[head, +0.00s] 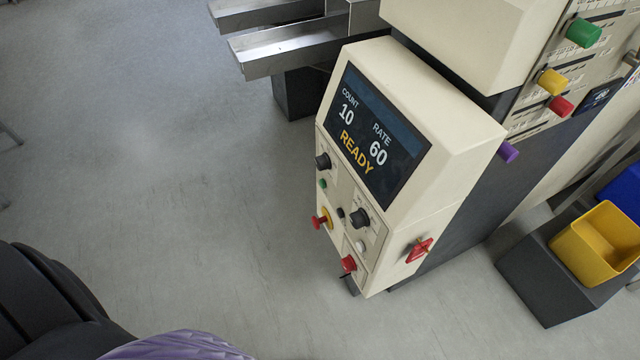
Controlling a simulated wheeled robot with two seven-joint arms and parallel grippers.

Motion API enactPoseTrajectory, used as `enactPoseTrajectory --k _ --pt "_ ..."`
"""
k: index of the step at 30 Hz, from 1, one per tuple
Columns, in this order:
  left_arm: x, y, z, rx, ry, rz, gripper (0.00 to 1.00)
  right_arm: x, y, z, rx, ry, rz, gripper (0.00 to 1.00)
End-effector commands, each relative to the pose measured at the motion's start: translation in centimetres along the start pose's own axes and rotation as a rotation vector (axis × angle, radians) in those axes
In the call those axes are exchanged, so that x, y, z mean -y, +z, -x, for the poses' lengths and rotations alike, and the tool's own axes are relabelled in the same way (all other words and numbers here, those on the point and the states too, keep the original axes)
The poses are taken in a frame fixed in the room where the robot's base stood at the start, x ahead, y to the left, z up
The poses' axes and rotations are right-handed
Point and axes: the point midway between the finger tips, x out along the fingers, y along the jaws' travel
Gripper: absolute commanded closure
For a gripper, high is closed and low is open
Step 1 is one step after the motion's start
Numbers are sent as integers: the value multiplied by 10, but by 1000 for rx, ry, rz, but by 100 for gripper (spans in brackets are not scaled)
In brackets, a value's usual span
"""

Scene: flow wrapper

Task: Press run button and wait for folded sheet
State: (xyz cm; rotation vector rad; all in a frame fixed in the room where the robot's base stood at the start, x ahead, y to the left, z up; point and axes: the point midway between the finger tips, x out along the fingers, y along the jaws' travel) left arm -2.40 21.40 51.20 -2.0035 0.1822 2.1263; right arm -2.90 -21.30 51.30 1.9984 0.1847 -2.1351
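The cream control box (415,95) of the machine stands right of centre. Its dark screen (378,137) reads COUNT 10, RATE 60 and READY in yellow. On the panel below is a small green button (323,184), whose label I cannot read. I see no folded sheet in this view. Neither of my grippers is in view.
Metal trays (290,42) jut out at the top. Green, yellow, red and purple knobs (584,33) line the machine's right side. A red rotary switch (419,250) sticks out at the box's lower right. A yellow bin (598,245) stands on a dark block. Grey floor at left is clear.

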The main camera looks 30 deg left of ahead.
Motion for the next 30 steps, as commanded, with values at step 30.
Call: enactPoseTrajectory --k 30 --pt "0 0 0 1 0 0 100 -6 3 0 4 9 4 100"
